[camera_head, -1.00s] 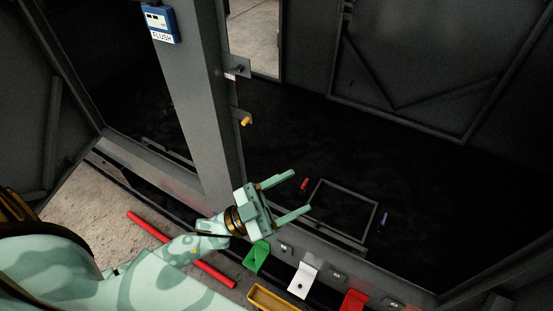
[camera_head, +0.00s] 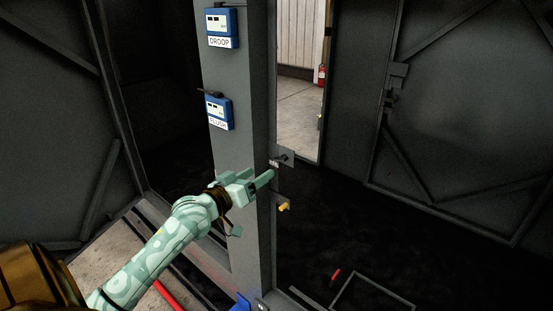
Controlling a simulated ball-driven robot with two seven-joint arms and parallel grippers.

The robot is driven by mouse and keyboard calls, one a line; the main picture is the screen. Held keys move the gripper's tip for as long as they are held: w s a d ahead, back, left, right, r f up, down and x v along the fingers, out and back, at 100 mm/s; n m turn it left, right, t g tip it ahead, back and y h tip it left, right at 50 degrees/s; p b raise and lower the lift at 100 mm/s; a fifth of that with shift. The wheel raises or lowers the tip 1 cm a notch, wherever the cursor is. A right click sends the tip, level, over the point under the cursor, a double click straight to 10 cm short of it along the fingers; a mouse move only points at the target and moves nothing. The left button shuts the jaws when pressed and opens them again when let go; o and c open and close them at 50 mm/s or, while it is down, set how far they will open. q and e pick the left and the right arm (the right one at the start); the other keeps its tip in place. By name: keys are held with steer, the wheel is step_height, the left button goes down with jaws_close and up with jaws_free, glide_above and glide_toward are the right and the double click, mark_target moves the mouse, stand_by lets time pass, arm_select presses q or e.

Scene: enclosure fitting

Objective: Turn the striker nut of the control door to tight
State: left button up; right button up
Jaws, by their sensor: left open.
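A grey post (camera_head: 262,110) stands upright in the middle of the view. On its right edge is a small metal bracket (camera_head: 286,156) with a small reddish mark beside it. Just below, a second bracket carries a yellow-orange knob (camera_head: 284,207). I cannot tell which of these is the control door's striker nut. My left gripper (camera_head: 248,174) is open in front of the post. One finger points right, its tip close to the upper bracket in the picture; contact is unclear. The other finger lies against the post in the picture. My right gripper is not in view.
Dark door panels stand left (camera_head: 50,120) and right (camera_head: 465,110). A red bar (camera_head: 168,296) lies low at left.

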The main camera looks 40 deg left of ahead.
mark_target(283, 158)
arm_select(q)
steer(key=w, duration=0.8)
steer(key=shift+w+d+p, duration=0.3)
steer(key=shift+w+p, duration=0.05)
steer(key=shift+w, duration=0.05)
steer(key=c, duration=1)
